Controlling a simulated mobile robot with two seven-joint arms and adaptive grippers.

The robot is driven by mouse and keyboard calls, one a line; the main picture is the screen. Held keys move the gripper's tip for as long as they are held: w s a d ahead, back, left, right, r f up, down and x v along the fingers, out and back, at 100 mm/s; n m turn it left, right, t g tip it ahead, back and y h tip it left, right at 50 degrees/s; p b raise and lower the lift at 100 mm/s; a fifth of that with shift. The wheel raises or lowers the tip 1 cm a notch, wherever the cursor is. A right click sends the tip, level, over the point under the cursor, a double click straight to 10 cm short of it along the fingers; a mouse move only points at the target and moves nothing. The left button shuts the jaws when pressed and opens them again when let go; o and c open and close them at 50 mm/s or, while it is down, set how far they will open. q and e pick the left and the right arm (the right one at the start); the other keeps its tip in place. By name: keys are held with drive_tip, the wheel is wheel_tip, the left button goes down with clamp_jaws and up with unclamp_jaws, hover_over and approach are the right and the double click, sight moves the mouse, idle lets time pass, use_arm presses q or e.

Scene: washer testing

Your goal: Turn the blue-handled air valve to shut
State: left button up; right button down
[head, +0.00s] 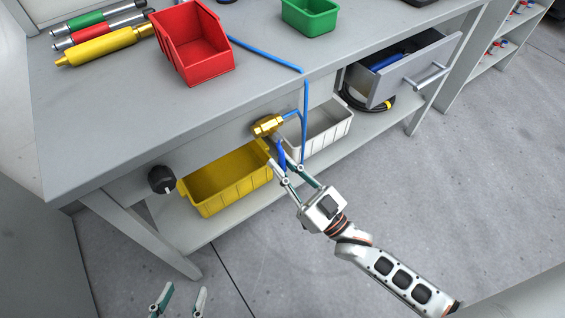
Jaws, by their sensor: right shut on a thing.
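The brass air valve (267,125) is mounted at the front of the grey workbench, below its top edge. Its blue handle (281,153) hangs down from the valve body, roughly crosswise to it. My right gripper (283,167) reaches up from the lower right, with its fingers around the lower part of the handle, shut on it. The fingers partly hide the handle's lower end. My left gripper (181,296) is at the bottom edge of the view, fingers apart and empty, far from the valve.
A blue hose (304,125) runs beside the valve. A black knob (162,180) is on the bench front. A yellow bin (228,185) and white bin (325,127) sit on the lower shelf. An open drawer (415,75) juts out right. The floor in front is clear.

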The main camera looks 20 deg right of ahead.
drive_tip(key=shift+a, duration=0.1)
drive_tip(key=c, duration=2)
unclamp_jaws()
drive_tip(key=shift+o, duration=0.2)
drive_tip(key=shift+s+d+f, duration=0.3)
drive_tip(key=shift+s, duration=0.2)
drive_tip(key=v, duration=1)
drive_tip(key=shift+s+d, duration=0.2)
drive_tip(key=shift+s, duration=0.15)
